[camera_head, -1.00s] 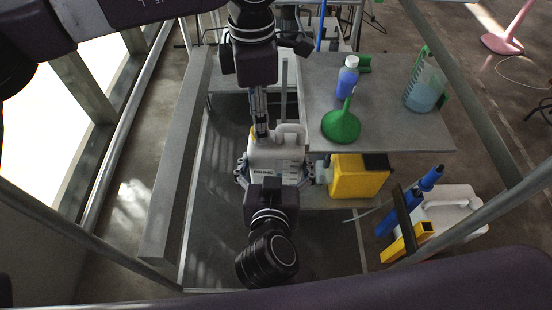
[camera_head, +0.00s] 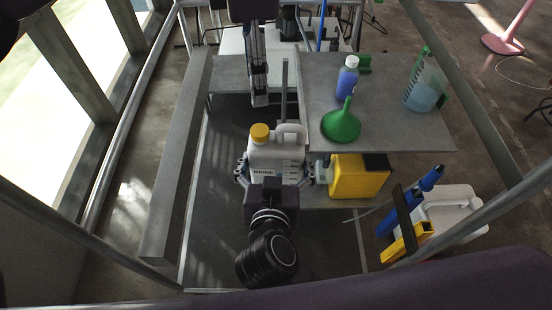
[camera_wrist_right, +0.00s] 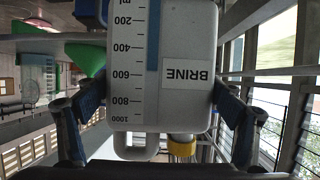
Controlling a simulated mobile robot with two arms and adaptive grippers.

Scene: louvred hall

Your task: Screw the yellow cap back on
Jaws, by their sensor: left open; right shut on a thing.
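The white jug (camera_head: 277,152), labelled "BRINE" with a millilitre scale, stands upright in the middle of the head view. The yellow cap (camera_head: 260,132) sits on its neck; I cannot tell how tight it is. My right gripper (camera_head: 274,180) is shut on the jug's sides from the near side. In the right wrist view the jug (camera_wrist_right: 163,70) appears upside down between the fingers, with the yellow cap (camera_wrist_right: 182,147) at the bottom. My left gripper (camera_head: 260,98) is open and empty, above and beyond the jug, apart from the cap.
A grey table (camera_head: 400,137) at right holds a green funnel (camera_head: 341,125), a blue bottle (camera_head: 347,80) and a measuring jug (camera_head: 424,85). A yellow container (camera_head: 358,177) stands right of the jug. A grey beam (camera_head: 178,170) runs along the left.

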